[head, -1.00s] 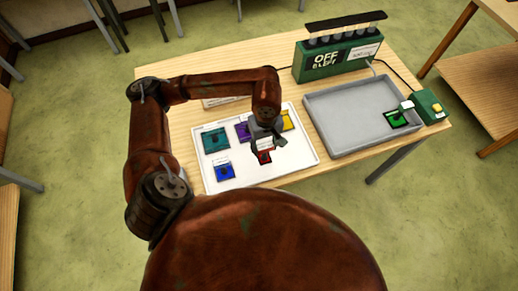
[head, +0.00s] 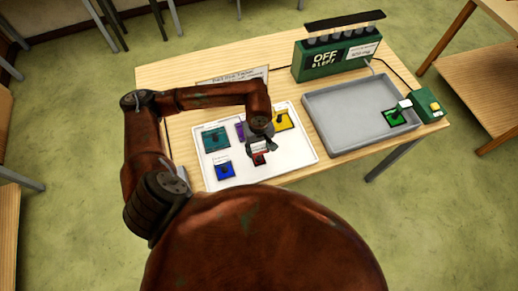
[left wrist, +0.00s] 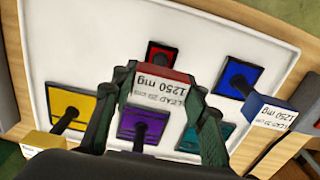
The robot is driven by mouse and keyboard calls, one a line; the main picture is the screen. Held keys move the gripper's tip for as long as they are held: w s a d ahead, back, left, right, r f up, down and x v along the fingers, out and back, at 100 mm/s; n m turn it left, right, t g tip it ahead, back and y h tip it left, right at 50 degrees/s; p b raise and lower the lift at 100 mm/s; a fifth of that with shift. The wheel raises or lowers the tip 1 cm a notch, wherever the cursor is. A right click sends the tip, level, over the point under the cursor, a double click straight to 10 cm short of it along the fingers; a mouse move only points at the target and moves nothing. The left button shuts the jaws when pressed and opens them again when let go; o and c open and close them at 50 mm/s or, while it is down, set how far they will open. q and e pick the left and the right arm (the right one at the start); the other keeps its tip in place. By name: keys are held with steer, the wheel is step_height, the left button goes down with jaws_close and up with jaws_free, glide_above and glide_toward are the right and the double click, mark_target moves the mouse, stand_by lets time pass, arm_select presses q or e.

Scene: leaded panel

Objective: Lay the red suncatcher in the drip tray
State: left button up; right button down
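The red suncatcher (head: 260,159) is a small dark-red panel on the white tray, below my left gripper (head: 262,142) in the head view. In the left wrist view its red panel (left wrist: 158,55) shows just past a labelled block with a red edge (left wrist: 153,83). The two fingers of my left gripper (left wrist: 163,80) stand at either end of that block. I cannot tell whether they press on it. The grey drip tray (head: 345,120) lies to the right, with a green suncatcher (head: 393,118) at its right side. My right gripper is not in view.
Teal (head: 216,139), purple (head: 240,131), yellow (head: 284,120) and blue (head: 225,170) suncatchers lie around the red one on the white tray (head: 290,160). A green box with a sign (head: 337,58) stands behind the drip tray. A small green box with a yellow button (head: 430,104) is at its right.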

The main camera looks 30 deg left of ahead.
arm_select(q)
steer(key=o, duration=0.5)
steer(key=shift+c, duration=0.2)
steer(key=shift+r, duration=0.1)
steer(key=shift+r+p, duration=0.25)
steer(key=shift+p, duration=0.05)
step_height(320, 180, up, 11)
steer(key=shift+f+b, duration=0.2)
steer(key=shift+b, duration=0.75)
steer(key=shift+r, duration=0.5)
